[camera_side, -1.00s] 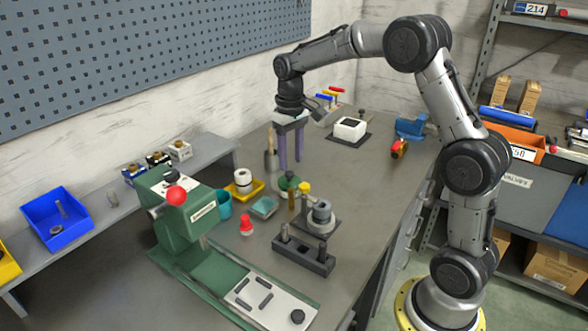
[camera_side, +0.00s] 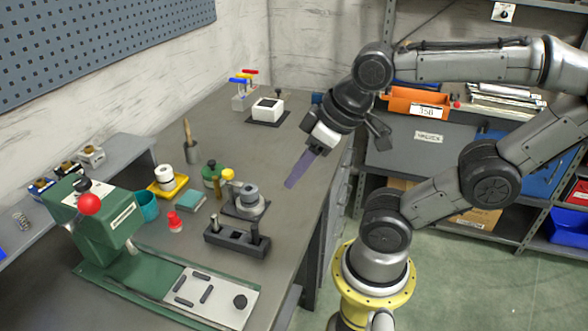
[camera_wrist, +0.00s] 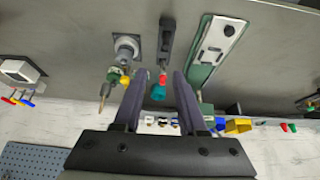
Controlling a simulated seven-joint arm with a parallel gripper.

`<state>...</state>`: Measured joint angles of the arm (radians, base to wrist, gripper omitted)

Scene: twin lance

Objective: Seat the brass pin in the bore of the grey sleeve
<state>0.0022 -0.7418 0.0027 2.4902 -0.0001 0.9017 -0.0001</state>
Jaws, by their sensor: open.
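The grey sleeve (camera_side: 249,194) stands upright on a dark square base on the bench; it also shows in the wrist view (camera_wrist: 126,47). The block also shows in the wrist view (camera_wrist: 166,42). My gripper (camera_side: 294,182) is open and empty, tilted, above the bench right of the sleeve. Its two fingers spread apart in the wrist view (camera_wrist: 158,78).
A green press (camera_side: 95,215) stands at the left with a pale plate. A red piece (camera_side: 174,222), teal cup (camera_side: 147,206), yellow tray (camera_side: 168,188) and wooden-handled tool (camera_side: 188,140) stand near the sleeve. A white box (camera_side: 267,108) is farther back. The bench's right side is mostly clear.

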